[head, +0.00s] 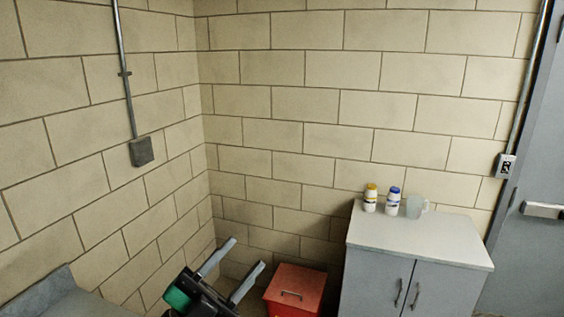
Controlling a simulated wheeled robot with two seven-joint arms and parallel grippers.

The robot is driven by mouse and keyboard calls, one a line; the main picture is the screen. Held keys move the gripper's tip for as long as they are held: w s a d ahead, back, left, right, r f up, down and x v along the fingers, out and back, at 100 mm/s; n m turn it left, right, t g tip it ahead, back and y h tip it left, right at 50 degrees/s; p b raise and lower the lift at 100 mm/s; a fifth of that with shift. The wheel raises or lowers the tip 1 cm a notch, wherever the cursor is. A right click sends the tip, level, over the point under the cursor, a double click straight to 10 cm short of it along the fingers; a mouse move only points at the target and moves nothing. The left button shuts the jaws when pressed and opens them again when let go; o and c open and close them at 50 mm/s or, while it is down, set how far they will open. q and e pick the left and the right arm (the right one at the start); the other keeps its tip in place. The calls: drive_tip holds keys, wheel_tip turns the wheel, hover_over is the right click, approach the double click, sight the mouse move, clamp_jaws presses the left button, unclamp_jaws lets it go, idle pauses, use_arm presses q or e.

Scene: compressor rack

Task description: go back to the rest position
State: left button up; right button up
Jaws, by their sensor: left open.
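My left gripper (247,254) is at the bottom of the head view, left of centre. Its two grey fingers point up and to the right and stand wide apart, with nothing between them. Its dark body has a green part on the left side. In the picture it shows left of a red box and in front of the wall corner. My right gripper is not in the head view.
A grey cabinet (415,248) stands right of the red box (295,284). A grey surface (65,300) is at lower left; a door (535,240) is at right.

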use_arm(q)
drive_tip(key=w+a+f+n+t+y, duration=0.4)
drive_tip(key=a+f+n+t+y, duration=0.35)
drive_tip(key=n+y, duration=0.65)
drive_tip(key=s+a+f+n+g+y, duration=0.2)
drive_tip(key=a+f+g+y, duration=0.15)
drive_tip(key=f, duration=0.45)
drive_tip(key=s+a+f+n+g+y, duration=0.2)
drive_tip(key=a+f+g+y, duration=0.15)
drive_tip(key=f, duration=0.35)
drive_tip(key=s+a+f+n+g+h, duration=0.1)
drive_tip(key=s+f+n+g, duration=0.1)
drive_tip(key=s+f+g, duration=1.3)
drive_tip(key=s+f+t+b, duration=0.1)
drive_tip(key=s+f+b, duration=0.2)
drive_tip(key=f, duration=1.6)
drive_tip(key=s+f+t+b, duration=0.1)
drive_tip(key=s+f+b, duration=0.15)
drive_tip(key=f, duration=1.55)
drive_tip(key=s+a+f+g+b, duration=0.1)
drive_tip(key=s+f+b, duration=0.1)
drive_tip(key=s+f, duration=0.7)
drive_tip(key=s+a+f+b, duration=0.2)
drive_tip(key=s+f, duration=0.8)
drive_tip(key=f, duration=0.6)
drive_tip(key=shift+s+a+m+g, duration=0.25)
drive_tip(key=shift+a+m+g, duration=0.05)
drive_tip(key=shift+m+g, duration=0.1)
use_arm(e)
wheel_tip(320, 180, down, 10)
